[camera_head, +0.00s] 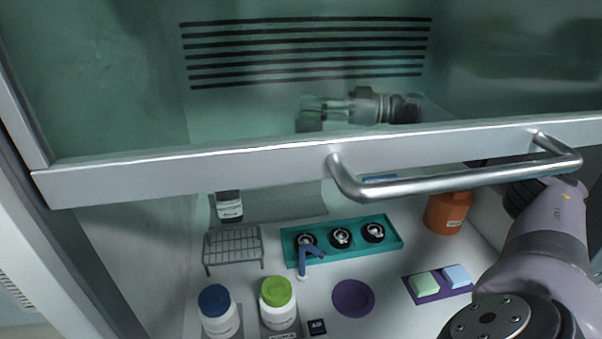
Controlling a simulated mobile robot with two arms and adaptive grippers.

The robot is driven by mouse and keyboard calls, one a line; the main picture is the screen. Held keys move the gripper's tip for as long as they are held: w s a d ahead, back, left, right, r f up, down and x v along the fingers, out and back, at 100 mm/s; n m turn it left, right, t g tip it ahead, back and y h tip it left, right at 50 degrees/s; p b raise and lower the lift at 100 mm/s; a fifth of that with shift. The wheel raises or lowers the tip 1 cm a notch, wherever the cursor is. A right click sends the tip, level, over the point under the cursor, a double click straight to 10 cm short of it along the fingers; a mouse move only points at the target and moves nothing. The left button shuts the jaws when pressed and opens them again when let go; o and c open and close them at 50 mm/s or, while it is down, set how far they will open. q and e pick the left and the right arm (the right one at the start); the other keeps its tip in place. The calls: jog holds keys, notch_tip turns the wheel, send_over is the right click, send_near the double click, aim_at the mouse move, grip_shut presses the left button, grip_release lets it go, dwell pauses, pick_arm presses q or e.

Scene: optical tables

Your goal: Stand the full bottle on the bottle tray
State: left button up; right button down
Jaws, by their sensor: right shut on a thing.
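My right gripper (322,106) shows through the tinted glass of the sash, its fingers pointing left. It is shut on a dark thing (308,124) at its fingertips, blurred by the glass. I cannot tell whether this is the full bottle. A dark bottle with a white label (230,209) stands upright at the back left, its top hidden by the sash bar. It is at the left end of a flat grey surface (285,207), which may be the bottle tray; I cannot tell. My left gripper is not in view.
The sash bar (230,172) and its handle (460,184) cross the view. Below are a wire rack (233,248), a teal tray (350,252) with black-rimmed items, an orange bottle (447,213), blue-lidded (219,318) and green-lidded (278,307) jars, and a purple disc (353,298).

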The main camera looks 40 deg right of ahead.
notch_tip(320, 180, down, 10)
jog(key=shift+w+d+r, duration=0.1)
jog(key=shift+f, duration=0.5)
notch_tip(320, 180, down, 4)
jog(key=shift+f, duration=0.1)
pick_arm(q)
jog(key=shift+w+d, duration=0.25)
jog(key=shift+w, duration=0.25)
pick_arm(e)
jog(key=shift+f, duration=0.1)
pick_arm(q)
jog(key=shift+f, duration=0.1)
pick_arm(e)
jog(key=c, duration=1.2)
grip_release()
jog(key=shift+c, duration=0.2)
